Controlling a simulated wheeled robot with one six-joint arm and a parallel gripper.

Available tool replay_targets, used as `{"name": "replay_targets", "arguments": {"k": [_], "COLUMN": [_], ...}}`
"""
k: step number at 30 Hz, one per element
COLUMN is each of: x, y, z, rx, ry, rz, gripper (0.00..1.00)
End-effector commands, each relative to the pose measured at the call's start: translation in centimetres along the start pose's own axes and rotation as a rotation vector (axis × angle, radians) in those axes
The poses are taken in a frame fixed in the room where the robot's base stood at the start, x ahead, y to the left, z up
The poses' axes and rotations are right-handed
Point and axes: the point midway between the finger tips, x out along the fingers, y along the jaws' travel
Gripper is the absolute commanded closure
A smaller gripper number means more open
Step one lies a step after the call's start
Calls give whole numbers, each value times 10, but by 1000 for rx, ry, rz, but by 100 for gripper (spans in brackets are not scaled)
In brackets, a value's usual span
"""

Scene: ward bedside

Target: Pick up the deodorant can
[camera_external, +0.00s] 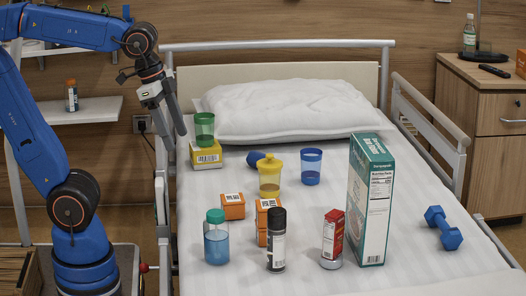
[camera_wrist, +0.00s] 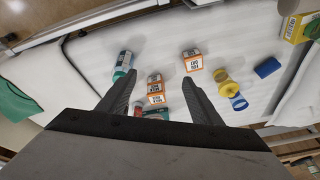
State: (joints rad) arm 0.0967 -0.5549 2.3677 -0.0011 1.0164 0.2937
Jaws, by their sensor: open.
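The deodorant can appears to be the slim can with a black top and pale label (camera_external: 276,242). It stands upright at the front of the bed in the external view, between the teal-capped bottle (camera_external: 216,240) and a red box (camera_external: 333,235). My gripper (camera_external: 176,136) is open and empty, above the left side of the bed, well back from the can. In the wrist view my gripper (camera_wrist: 160,82) has its fingers wide apart, with orange boxes (camera_wrist: 155,90) seen between them.
Orange boxes (camera_external: 232,206) stand just behind the can. A yellow cup (camera_external: 270,176), a blue cup (camera_external: 311,168) and a green cup (camera_external: 204,128) on a yellow box (camera_external: 206,158) are farther back. A tall teal box (camera_external: 371,200) and blue dumbbell (camera_external: 443,228) stand right.

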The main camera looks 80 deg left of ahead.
Motion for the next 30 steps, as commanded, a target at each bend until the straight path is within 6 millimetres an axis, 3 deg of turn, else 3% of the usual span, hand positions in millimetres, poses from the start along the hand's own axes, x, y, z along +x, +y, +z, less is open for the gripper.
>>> {"name": "replay_targets", "arguments": {"k": [14,24,30], "x": [27,72,99], "y": [23,63,89], "z": [-134,-222,-260], "rx": [549,938,1124], "ry": [-112,-174,-197], "rz": [100,189,237], "gripper": [41,41,41]}}
